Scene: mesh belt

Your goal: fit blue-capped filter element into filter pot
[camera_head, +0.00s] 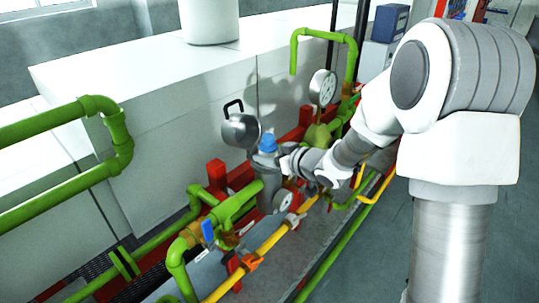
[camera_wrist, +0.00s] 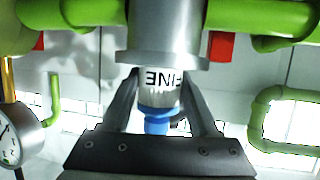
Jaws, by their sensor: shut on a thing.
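The filter element (camera_wrist: 160,88), white with a "FINE" label and a blue cap (camera_wrist: 157,120), is between the two fingers of my gripper (camera_wrist: 160,97), which is shut on it. The wrist view shows the scene upside down. The grey filter pot (camera_wrist: 165,30) has a wide rim, and the element's far end meets that rim and is hidden by it. I cannot tell how deep it sits. In the head view the blue cap (camera_head: 267,143) shows just above the pot (camera_head: 268,172), with my gripper (camera_head: 284,153) at its right.
The pot's grey lid (camera_head: 240,130) with a black handle stands open behind the pot. Green pipes (camera_head: 235,205) join the pot. A yellow pipe (camera_head: 270,242) runs along the front.

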